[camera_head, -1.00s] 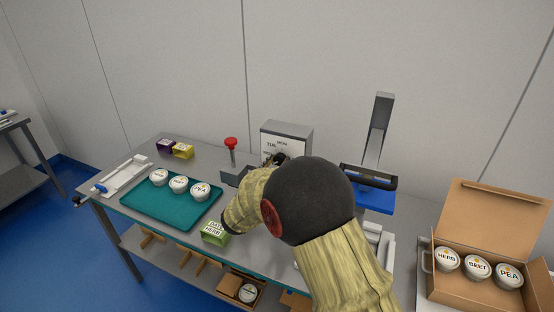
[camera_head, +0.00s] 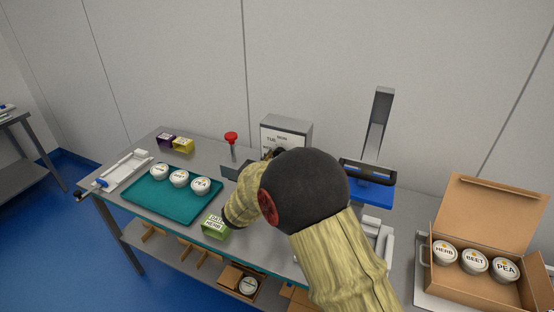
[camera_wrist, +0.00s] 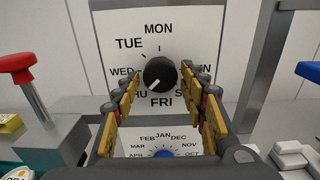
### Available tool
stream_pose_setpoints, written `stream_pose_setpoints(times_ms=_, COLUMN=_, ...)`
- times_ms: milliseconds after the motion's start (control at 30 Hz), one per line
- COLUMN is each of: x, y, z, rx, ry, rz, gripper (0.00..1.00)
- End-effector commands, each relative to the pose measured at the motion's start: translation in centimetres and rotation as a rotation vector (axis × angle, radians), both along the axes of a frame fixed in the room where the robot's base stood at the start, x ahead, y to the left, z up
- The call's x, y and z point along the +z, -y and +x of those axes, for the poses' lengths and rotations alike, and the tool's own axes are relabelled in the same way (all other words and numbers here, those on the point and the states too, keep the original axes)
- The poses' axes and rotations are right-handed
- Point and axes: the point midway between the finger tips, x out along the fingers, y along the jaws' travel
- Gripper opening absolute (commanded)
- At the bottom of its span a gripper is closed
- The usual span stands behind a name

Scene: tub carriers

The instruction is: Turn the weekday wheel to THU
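The weekday wheel is a black round knob (camera_wrist: 160,74) on a white dial panel (camera_wrist: 205,20). THU at the lower left is partly covered by my left finger. The knob's white mark points to the lower left, towards THU. My gripper (camera_wrist: 161,85) is open, with one finger on each side of the knob and visible gaps between. In the head view, my arm hides the knob and most of the dial box (camera_head: 287,124).
A blue month dial (camera_wrist: 163,153) sits below the weekday dial. A red mushroom button (camera_wrist: 15,62) stands to the left. A teal tray (camera_head: 150,196) with tubs, a green box (camera_head: 214,226) and a press (camera_head: 381,125) share the bench. An open carton (camera_head: 455,282) is at right.

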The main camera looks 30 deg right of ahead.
Motion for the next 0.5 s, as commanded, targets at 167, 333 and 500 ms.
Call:
stream_pose_setpoints(times_ms=167, x=0.1, y=0.02, z=0.01, rx=0.0, ry=0.001, rz=0.0, gripper=0.5)
stream_pose_setpoints(times_ms=333, x=0.13, y=0.02, z=0.01, rx=0.0, ry=0.003, rz=0.0, gripper=0.5)
stream_pose_setpoints(times_ms=500, x=0.14, y=-0.67, z=-0.44, rx=0.0, ry=0.003, rz=0.0, gripper=0.5)
